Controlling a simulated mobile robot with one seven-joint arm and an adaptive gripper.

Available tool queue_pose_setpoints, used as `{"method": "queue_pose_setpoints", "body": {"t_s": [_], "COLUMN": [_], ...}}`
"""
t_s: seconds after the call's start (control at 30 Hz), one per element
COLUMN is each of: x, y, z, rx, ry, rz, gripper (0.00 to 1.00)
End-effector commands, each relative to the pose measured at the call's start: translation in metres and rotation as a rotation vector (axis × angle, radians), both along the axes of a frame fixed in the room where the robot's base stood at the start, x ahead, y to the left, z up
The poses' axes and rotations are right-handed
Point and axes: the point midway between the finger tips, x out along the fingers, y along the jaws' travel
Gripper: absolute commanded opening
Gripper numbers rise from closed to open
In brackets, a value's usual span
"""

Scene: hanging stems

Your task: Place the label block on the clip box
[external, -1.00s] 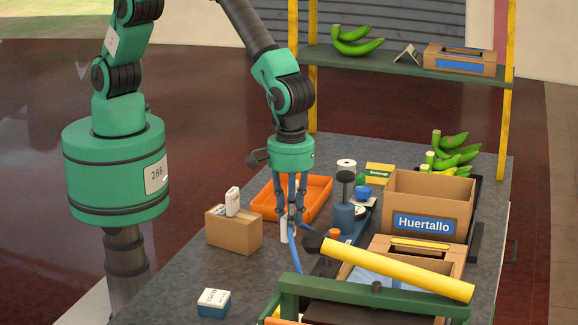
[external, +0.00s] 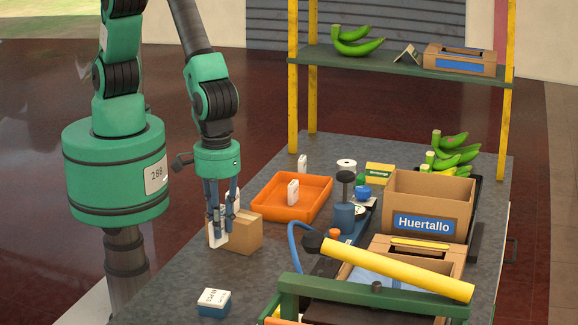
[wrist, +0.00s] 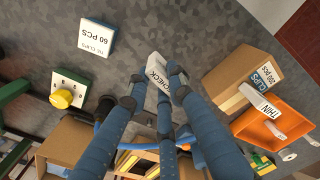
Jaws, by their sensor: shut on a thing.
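My gripper (external: 218,218) is shut on a white label block (external: 213,236), which reads CHECK in the wrist view (wrist: 158,72); fingers hide part of it. The gripper is in front of and left of the cardboard box (external: 245,236), partly covering it. In the wrist view this box (wrist: 238,78) has a label reading CLIPS 200 PCS. A white block (external: 232,197) stands on it, reading THIN in the wrist view (wrist: 262,102). A smaller white and blue box (external: 212,303) on the table's near side reads TIE CLIPS 60 PCS in the wrist view (wrist: 97,37).
An orange tray (external: 275,215) holds a white block (external: 293,192); another white block (external: 302,163) stands behind it. A Huertallo carton (external: 420,190), blue hose (external: 292,238) and yellow bar (external: 395,270) are to the right. The table between the cardboard box and the smaller box is clear.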

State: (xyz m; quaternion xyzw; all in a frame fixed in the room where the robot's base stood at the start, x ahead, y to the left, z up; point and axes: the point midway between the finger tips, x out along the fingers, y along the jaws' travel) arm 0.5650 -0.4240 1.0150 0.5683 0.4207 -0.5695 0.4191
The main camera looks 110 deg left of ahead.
Motion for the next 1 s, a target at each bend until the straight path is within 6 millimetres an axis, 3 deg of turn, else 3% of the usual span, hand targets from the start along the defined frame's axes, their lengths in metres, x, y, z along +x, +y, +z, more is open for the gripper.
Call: {"method": "queue_pose_setpoints", "body": {"t_s": [0.1, 0.33, 0.53, 1.0], "x": [-0.034, -0.071, -0.078, -0.071], "y": [-0.011, -0.02, -0.021, -0.027], "z": [-0.002, -0.004, -0.005, -0.006], "rx": [0.001, 0.0, 0.001, 0.0], "ry": [0.002, 0.002, 0.002, 0.001], "rz": [-0.042, -0.086, -0.094, -0.094], "gripper": [0.0, 0.0, 0.0, 0.0]}}
